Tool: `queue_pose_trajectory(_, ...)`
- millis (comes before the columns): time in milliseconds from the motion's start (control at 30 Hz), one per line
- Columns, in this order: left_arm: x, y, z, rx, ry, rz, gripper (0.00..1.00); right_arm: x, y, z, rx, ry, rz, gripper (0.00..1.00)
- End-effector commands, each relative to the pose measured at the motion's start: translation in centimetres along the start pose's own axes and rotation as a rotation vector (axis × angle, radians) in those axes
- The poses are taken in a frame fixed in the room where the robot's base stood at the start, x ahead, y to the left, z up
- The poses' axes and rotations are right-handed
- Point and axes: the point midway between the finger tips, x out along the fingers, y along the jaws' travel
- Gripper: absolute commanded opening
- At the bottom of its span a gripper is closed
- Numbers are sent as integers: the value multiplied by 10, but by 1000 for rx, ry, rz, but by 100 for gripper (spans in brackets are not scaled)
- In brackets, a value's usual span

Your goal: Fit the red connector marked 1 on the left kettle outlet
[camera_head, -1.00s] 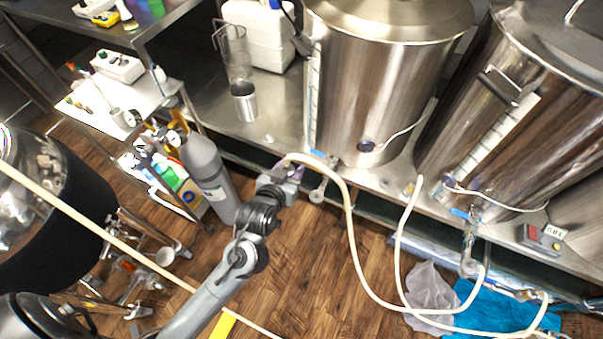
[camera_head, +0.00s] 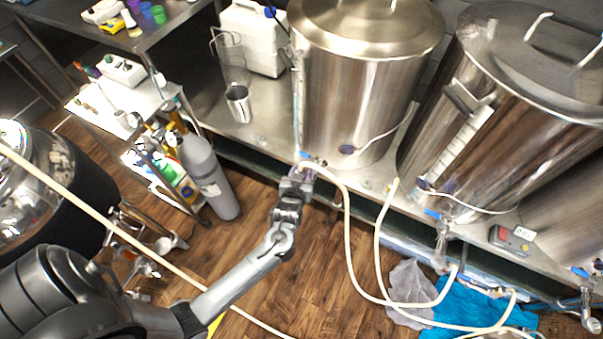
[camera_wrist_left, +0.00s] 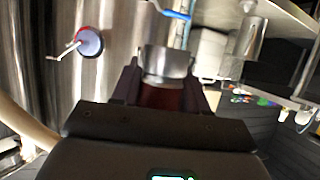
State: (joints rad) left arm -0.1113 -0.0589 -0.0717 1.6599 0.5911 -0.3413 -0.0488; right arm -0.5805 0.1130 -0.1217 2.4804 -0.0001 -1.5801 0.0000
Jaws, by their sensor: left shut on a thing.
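The left kettle (camera_head: 350,90) is a steel vessel on the bench. Its outlet has a blue valve handle (camera_head: 305,155), which also shows in the left wrist view (camera_wrist_left: 172,14). My left gripper (camera_head: 302,174) is just below that handle, shut on a dark red piece, the red connector (camera_wrist_left: 165,96). A cream hose (camera_head: 347,215) runs from the gripper to the right. A silver cylindrical end (camera_wrist_left: 166,64) stands just past the fingertips, below the blue handle. I cannot tell whether connector and outlet touch. The mark 1 cannot be read. My right gripper is not in view.
The right kettle (camera_head: 500,100) has its own valve (camera_head: 441,240) with a hose near it. Grey and blue cloths (camera_head: 465,305) lie on the floor under hose loops. A grey gas cylinder (camera_head: 208,175) and a loaded trolley stand left. A metal cup (camera_head: 238,105) is on the bench.

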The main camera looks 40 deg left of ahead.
Motion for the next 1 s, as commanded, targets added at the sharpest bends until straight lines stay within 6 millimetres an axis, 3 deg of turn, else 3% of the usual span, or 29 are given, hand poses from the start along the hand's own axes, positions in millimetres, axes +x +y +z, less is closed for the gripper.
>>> queue_pose_trajectory(400, 16, 0, 39, 0, 1, 1, 8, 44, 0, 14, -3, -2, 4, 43)
queue_pose_trajectory(700, 22, 0, 51, 1, 2, -1, 8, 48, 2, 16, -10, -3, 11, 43)
queue_pose_trajectory(1000, 22, 0, 52, 0, 2, 0, 8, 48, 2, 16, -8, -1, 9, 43)
